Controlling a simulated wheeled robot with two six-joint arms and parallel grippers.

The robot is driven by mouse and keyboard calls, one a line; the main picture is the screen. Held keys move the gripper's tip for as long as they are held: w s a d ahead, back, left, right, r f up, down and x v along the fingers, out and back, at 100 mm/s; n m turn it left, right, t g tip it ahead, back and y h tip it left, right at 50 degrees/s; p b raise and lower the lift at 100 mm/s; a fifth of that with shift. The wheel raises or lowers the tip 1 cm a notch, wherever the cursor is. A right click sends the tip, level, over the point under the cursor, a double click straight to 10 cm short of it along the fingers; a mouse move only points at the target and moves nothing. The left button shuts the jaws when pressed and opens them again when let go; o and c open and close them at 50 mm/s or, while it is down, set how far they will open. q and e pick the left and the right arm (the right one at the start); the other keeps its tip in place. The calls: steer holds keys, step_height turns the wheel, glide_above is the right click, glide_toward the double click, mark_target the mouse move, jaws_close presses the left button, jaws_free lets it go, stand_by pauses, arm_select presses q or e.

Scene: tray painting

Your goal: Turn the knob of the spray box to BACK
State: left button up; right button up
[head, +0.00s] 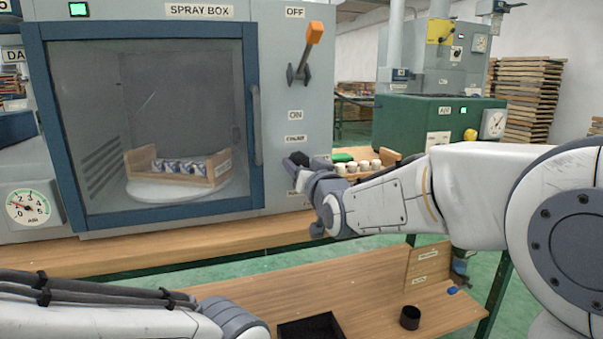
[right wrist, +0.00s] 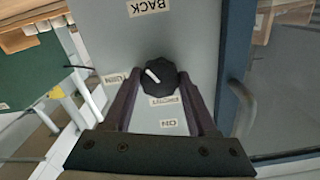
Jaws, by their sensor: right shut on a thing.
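The spray box (head: 150,14) stands at the left of the head view, its windowed door closed. Its black knob (right wrist: 160,76) is between the fingers of my right gripper (right wrist: 163,88) in the right wrist view. My right gripper (head: 298,163) is shut on the knob at the box's front panel. The wrist picture is upside down. There the knob's white mark points left and a little up, between the TURN label (right wrist: 122,78) and the BACK label (right wrist: 150,5). The FRONT label (right wrist: 164,101) is on the opposite side. My left gripper is out of view.
A lever with an orange handle (head: 315,32) points up toward OFF. Behind the window, a wooden tray (head: 205,182) with cups sits on a white turntable (head: 150,192). Another tray with cups is behind my right gripper. A black cup (head: 410,317) stands on the lower bench.

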steer(key=m+b, duration=0.2)
steer(key=m, duration=0.4)
steer(key=shift+f, duration=0.15)
stand_by(0.4)
steer(key=o, duration=1.4)
steer(key=shift+c, duration=0.2)
steer(key=shift+s+r, duration=0.2)
steer(key=shift+s, duration=0.05)
steer(key=v, duration=1)
steer(key=shift+p, duration=0.4)
